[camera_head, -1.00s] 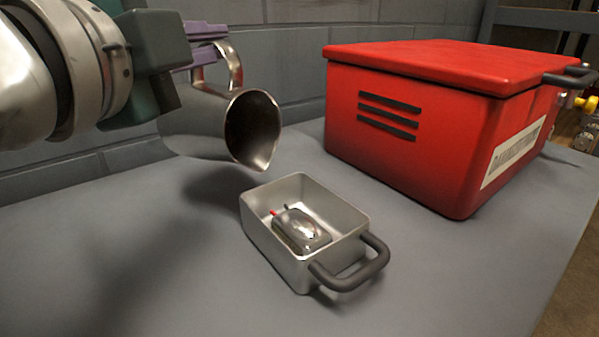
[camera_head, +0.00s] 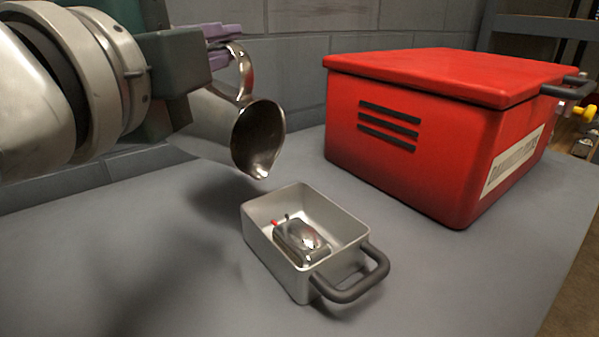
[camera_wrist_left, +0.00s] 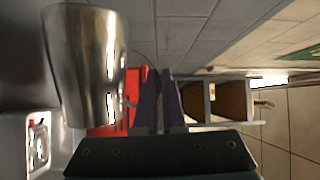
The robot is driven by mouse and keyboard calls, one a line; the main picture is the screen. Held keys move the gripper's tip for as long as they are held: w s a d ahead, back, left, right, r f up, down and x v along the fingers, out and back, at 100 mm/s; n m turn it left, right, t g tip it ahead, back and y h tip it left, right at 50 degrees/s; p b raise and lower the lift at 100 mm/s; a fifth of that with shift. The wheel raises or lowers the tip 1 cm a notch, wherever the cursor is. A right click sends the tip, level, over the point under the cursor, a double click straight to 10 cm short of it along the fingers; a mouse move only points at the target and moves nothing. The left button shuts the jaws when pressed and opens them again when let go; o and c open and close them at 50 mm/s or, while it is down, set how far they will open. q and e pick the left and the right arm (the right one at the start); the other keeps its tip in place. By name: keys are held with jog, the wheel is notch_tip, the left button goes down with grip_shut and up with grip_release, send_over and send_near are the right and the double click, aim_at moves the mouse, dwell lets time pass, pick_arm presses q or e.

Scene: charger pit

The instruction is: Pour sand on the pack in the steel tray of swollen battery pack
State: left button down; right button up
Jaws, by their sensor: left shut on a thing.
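A steel jug (camera_head: 217,130) is tilted, its mouth facing right and downward, above and just left of the steel tray (camera_head: 262,255). My left gripper (camera_head: 222,45) is shut on the jug's handle; its purple fingers show in the left wrist view (camera_wrist_left: 160,100), beside the jug (camera_wrist_left: 88,65). A small pale spot shows at the jug's lower lip; I cannot tell whether it is sand or a glint. The swollen battery pack (camera_head: 302,242), silvery with red and dark terminals, lies in the tray, with no sand visible on it. My right gripper is out of view.
A red lidded box (camera_head: 440,130) with black slots stands behind and right of the tray. The grey table top (camera_head: 120,260) is clear at left and in front. A grey block wall (camera_head: 300,70) rises behind. The tray's dark handle (camera_head: 355,280) points to the front right.

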pick_arm(q)
jog(key=shift+s+d+m+b, duration=0.3)
jog(key=shift+s+d+m, duration=0.1)
jog(key=shift+d+m, duration=0.15)
dwell(0.6)
jog(key=shift+s+d+r+m+t+h, duration=0.15)
jog(key=shift+s+d+r+m+t, duration=0.1)
jog(key=shift+s+d+m, duration=0.4)
jog(key=shift+s+d+r+m+t+h, duration=0.15)
jog(key=shift+s+d+r+m+t, duration=0.25)
jog(key=shift+m, duration=0.4)
dwell(2.7)
jog(key=shift+w+f, duration=0.15)
